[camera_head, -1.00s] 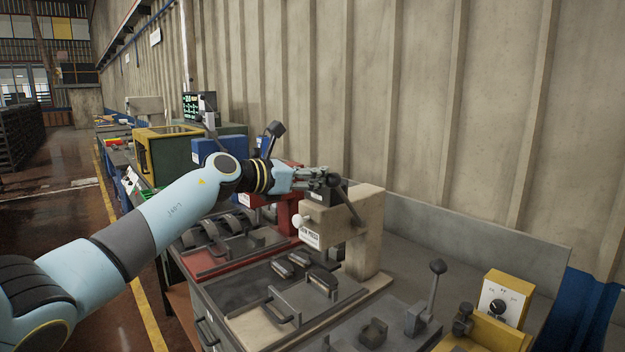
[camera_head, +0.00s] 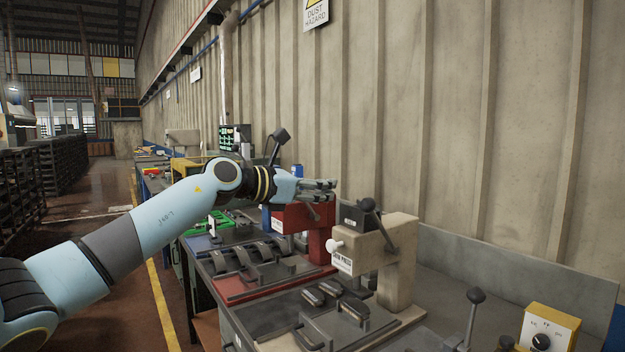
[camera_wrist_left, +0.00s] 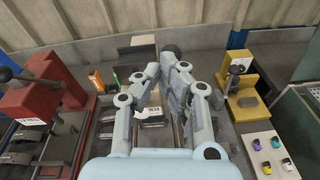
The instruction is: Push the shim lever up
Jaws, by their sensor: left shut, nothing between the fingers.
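The beige shim press (camera_head: 400,265) stands on the bench right of center in the head view, with a white label and white knob on its front. Its shim lever (camera_head: 380,227) is a dark rod with a black ball at its upper left end, leaning left. My left gripper (camera_head: 333,188) is shut and empty, up and left of the lever ball, and seems apart from it. In the left wrist view the closed fingers (camera_wrist_left: 163,66) cover much of the press, and a dark ball (camera_wrist_left: 170,49) shows just beyond them. My right gripper is not in view.
A red press (camera_head: 318,230) stands left of the beige one. Brake shoes (camera_head: 335,290) lie on the plate in front. Another ball-topped lever (camera_head: 470,310) and a yellow control box (camera_head: 548,328) are at the right. The corrugated wall rises behind the bench.

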